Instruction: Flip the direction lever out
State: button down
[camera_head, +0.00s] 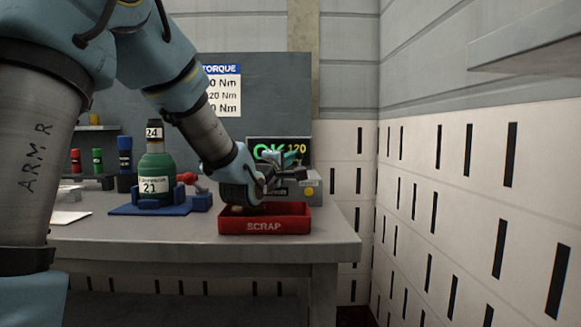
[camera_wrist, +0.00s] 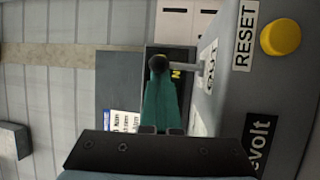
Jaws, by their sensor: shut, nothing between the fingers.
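The direction lever (camera_wrist: 188,66) shows in the wrist view as a short grey rod with a black ball knob, sticking out sideways from the face of a grey box (camera_wrist: 222,100). A white label, partly readable, sits at its base. My gripper (camera_wrist: 160,78) is shut and empty, its teal fingers together with their tips at the black knob. I cannot tell whether they touch it. In the head view my gripper (camera_head: 283,158) is in front of the grey box (camera_head: 312,178) and its screen, and the lever cannot be made out there.
A red SCRAP tray (camera_head: 265,226) lies below my gripper at the table's front edge. A green bottle-shaped unit (camera_head: 155,172) stands on a blue fixture (camera_head: 135,210) to the left. A yellow RESET button (camera_wrist: 281,38) is near the lever. The screen (camera_head: 278,148) reads OK 120.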

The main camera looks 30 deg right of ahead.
jog(key=v, duration=1.1)
jog(key=shift+b, duration=0.3)
jog(key=shift+r, duration=0.1)
